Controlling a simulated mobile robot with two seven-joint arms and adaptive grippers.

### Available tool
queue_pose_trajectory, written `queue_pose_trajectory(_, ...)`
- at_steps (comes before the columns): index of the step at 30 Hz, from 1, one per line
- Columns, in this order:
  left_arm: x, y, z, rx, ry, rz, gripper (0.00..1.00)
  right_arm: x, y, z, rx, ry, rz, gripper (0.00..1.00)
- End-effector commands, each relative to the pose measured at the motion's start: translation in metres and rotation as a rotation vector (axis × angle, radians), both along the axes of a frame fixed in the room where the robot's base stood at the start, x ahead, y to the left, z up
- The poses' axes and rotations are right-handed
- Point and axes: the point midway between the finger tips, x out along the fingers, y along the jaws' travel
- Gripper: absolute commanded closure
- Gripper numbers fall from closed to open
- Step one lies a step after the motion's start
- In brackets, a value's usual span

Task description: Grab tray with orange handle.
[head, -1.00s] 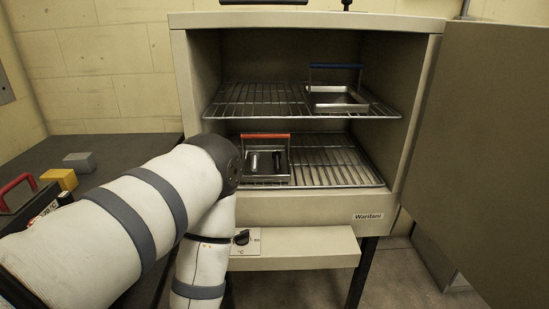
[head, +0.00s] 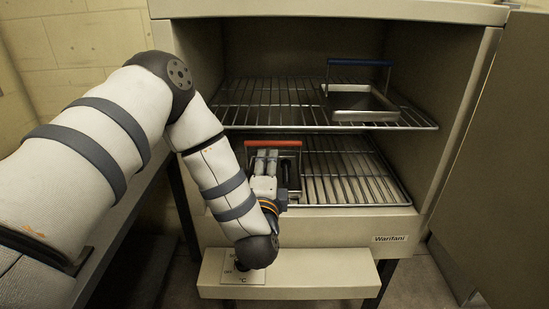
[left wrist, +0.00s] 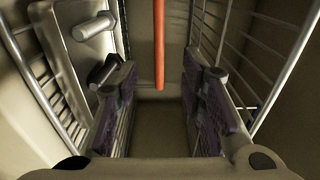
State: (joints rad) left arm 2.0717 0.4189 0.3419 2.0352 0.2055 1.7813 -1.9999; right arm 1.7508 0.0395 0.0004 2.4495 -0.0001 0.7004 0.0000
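The metal tray (head: 296,168) with the orange handle (head: 273,143) sits on the oven's lower rack, toward the left. Its orange handle also shows in the left wrist view (left wrist: 159,45), between my finger lines and beyond the tips. Metal cylinders (left wrist: 95,27) lie in the tray. My left gripper (head: 268,163) is open in front of the tray, just below the handle in the head view, and hides part of the tray. Its two dark finger pads stand apart with nothing gripped between them (left wrist: 160,90). My right gripper is not in view.
A second metal tray with a blue handle (head: 358,102) stands on the upper rack (head: 270,105). The oven door (head: 500,170) is open at right. The lower rack (head: 350,175) is free right of the orange-handled tray. A control ledge (head: 320,270) juts out below.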

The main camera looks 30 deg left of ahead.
Motion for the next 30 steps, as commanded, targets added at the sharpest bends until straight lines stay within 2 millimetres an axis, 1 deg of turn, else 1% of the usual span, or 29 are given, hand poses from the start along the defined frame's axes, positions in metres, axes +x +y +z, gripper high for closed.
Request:
queue_pose_trajectory(2,0.003,0.002,-0.001,0.000,0.001,0.001,0.64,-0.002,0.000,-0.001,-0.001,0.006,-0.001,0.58)
queue_pose_trajectory(9,0.047,0.027,-0.006,-0.002,0.005,0.003,0.64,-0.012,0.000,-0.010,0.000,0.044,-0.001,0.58)
queue_pose_trajectory(14,0.066,0.035,-0.006,-0.001,0.005,0.002,0.64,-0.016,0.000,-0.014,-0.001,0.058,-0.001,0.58)
queue_pose_trajectory(18,0.092,0.044,-0.011,-0.001,0.008,0.002,0.64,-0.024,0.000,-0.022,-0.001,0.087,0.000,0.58)
queue_pose_trajectory(21,0.105,0.051,-0.009,0.000,0.007,0.002,0.64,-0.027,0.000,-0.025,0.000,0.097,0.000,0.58)
queue_pose_trajectory(24,0.109,0.053,-0.006,-0.001,0.003,-0.001,0.64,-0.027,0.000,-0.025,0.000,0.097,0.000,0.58)
queue_pose_trajectory(29,0.109,0.053,-0.003,0.000,0.001,-0.002,0.64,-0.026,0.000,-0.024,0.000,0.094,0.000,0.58)
queue_pose_trajectory(30,0.109,0.052,-0.003,0.000,0.001,-0.002,0.73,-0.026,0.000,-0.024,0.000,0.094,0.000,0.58)
